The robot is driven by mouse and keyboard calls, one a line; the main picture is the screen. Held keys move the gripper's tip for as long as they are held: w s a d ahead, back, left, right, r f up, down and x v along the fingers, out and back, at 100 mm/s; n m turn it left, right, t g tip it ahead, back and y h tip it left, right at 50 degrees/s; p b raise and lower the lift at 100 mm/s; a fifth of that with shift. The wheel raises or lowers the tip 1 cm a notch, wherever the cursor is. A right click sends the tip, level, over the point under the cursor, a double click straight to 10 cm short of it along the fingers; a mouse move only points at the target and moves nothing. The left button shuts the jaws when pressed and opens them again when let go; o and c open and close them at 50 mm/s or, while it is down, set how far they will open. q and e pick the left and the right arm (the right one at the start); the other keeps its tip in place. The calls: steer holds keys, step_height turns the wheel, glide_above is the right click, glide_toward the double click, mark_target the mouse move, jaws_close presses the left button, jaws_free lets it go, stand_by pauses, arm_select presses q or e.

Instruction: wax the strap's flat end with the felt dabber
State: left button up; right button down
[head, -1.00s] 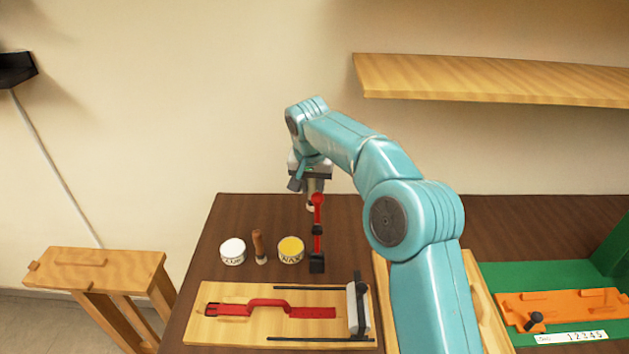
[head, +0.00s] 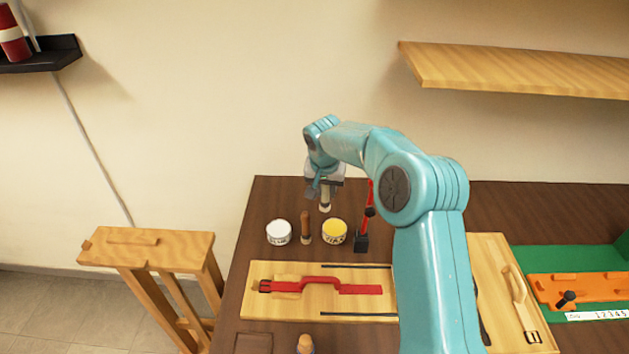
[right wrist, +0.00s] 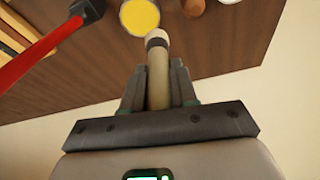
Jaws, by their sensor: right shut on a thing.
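My right gripper (head: 324,184) is shut on the felt dabber (head: 325,200), a pale handle with a dark band and whitish tip. In the right wrist view the dabber (right wrist: 158,78) stands between the gripper's fingers (right wrist: 157,88). It hangs tip down, behind and above the yellow-topped tin (head: 334,232), apparently apart from it; the tin also shows in the right wrist view (right wrist: 139,15). The red strap (head: 318,287) lies across a wooden board (head: 262,306), buckle at left, flat end (head: 362,289) at right. My left gripper is out of view.
A white-topped tin (head: 278,232) and a brown-handled tool (head: 306,227) stand left of the yellow tin. An orange fixture (head: 590,289) lies on a green mat far right. My arm hides the board's right end.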

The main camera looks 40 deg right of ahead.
steer(key=shift+m, duration=0.3)
steer(key=d+f+b, duration=0.1)
steer(key=f, duration=0.1)
steer(key=s+d+f, duration=0.1)
steer(key=f, duration=0.1)
steer(key=d+f+b, duration=0.1)
steer(key=f, duration=0.1)
steer(key=shift+s+f+b, duration=0.2)
steer(key=shift+s+b, duration=0.1)
steer(key=shift+s, duration=0.05)
steer(key=shift+a+f, duration=0.1)
steer(key=shift+f, duration=0.15)
steer(key=shift+a, duration=0.15)
steer(key=shift+f, duration=0.1)
